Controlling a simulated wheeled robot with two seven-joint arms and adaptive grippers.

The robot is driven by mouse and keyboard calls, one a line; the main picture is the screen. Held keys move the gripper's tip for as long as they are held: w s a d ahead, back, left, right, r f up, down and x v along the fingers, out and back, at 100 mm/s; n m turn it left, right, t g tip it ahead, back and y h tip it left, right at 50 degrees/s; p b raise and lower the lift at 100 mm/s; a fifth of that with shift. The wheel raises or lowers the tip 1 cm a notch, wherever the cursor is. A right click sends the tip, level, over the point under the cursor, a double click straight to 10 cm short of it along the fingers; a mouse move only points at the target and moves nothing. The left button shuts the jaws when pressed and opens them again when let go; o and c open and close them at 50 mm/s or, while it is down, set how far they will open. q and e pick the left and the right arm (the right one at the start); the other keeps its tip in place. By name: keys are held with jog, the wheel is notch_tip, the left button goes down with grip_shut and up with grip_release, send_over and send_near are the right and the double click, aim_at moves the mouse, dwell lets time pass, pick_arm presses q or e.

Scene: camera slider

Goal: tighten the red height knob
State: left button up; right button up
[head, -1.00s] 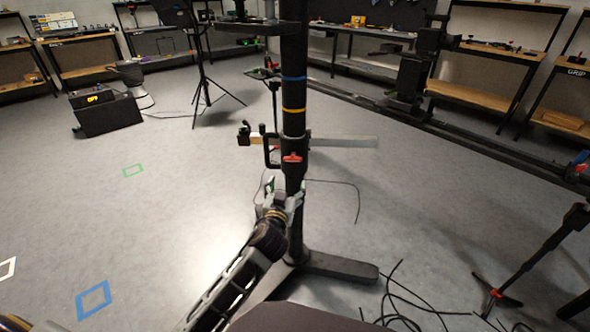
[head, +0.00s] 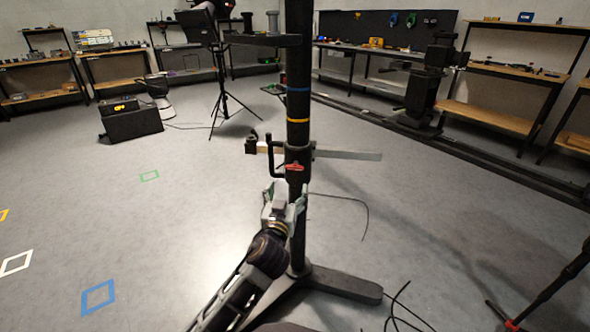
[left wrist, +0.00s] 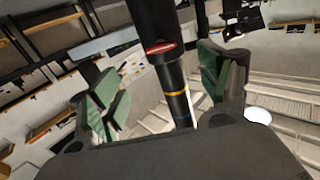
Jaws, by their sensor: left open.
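The red height knob (head: 295,167) sits on the black collar (head: 297,155) of the upright black column (head: 298,103), below the yellow and blue bands. In the left wrist view the red knob (left wrist: 160,48) shows on the column, between and beyond the fingers. My left gripper (head: 284,192) is open and empty, just below the knob and apart from it. Its green-padded fingers (left wrist: 158,92) stand wide to either side of the column in the left wrist view. My right gripper is in neither view.
A black handle (head: 270,158) and a pale horizontal bar (head: 348,155) stick out at the collar. The column's dark foot (head: 345,284) spreads on the floor. A long black rail (head: 470,152) runs along the right.

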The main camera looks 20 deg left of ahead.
aim_at(295, 166)
pick_arm(q)
jog(key=shift+w, duration=0.2)
jog(key=w+b, duration=0.1)
jog(key=w, duration=0.3)
jog(key=w+a, duration=0.1)
jog(key=w, duration=0.3)
jog(key=w+b, duration=0.1)
jog(key=w, duration=0.4)
jog(key=shift+a+b, duration=0.35)
jog(key=shift+w, duration=0.15)
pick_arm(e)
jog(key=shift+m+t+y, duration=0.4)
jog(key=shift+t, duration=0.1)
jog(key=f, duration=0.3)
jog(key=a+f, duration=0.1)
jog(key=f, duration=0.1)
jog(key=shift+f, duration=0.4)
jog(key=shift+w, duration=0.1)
